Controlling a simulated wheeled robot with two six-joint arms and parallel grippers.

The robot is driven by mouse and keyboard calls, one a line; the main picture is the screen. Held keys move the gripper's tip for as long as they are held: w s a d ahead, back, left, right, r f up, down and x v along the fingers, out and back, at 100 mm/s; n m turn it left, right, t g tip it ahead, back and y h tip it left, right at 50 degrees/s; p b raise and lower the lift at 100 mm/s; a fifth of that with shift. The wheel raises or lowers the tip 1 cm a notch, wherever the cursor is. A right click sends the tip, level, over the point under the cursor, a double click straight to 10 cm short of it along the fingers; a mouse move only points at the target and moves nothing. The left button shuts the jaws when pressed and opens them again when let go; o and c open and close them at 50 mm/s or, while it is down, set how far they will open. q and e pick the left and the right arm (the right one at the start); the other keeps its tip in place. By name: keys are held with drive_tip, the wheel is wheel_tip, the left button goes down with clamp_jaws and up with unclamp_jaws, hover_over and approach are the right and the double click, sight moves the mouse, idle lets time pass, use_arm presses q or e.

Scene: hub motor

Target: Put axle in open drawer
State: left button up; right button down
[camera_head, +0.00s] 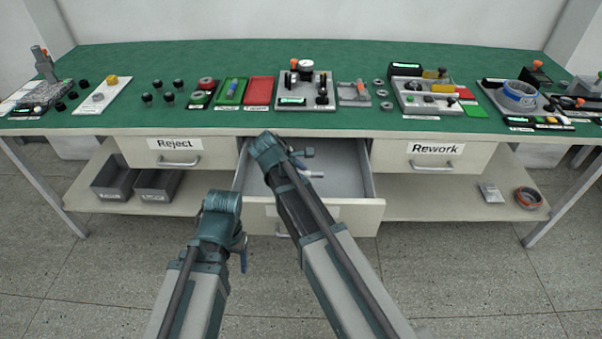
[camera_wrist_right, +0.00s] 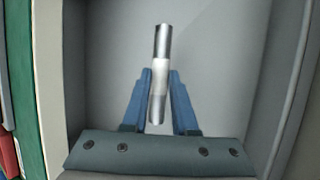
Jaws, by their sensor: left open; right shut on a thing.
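The axle (camera_wrist_right: 162,45) is a short silver rod with a paler middle section. My right gripper (camera_wrist_right: 159,98) is shut on it, one blue finger on each side, over the grey floor of the open drawer. In the head view the axle (camera_head: 313,175) shows as a small pale rod within the drawer's opening; I cannot tell its height above the floor. The open drawer (camera_head: 350,212) is the middle one, pulled out below the bench, partly hidden by my right arm. My left gripper (camera_head: 243,252) is open and empty, low in front of the bench, left of the drawer.
A closed Reject drawer (camera_head: 200,160) is left of the open drawer and a closed Rework drawer (camera_head: 420,162) right of it. The green benchtop (camera_head: 215,60) above holds trays, fixtures and parts. Grey bins (camera_head: 115,180) stand on the lower shelf. The drawer walls (camera_wrist_right: 250,85) surround my right gripper.

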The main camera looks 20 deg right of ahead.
drive_tip(key=shift+f+b, duration=2.75)
drive_tip(key=shift+f, duration=0.15)
drive_tip(key=shift+f, duration=0.2)
drive_tip(key=c, duration=0.7)
unclamp_jaws()
drive_tip(key=shift+r, duration=0.1)
drive_tip(key=shift+o, duration=0.5)
drive_tip(key=shift+s, duration=0.1)
drive_tip(key=shift+c, duration=0.6)
drive_tip(key=shift+o, duration=0.8)
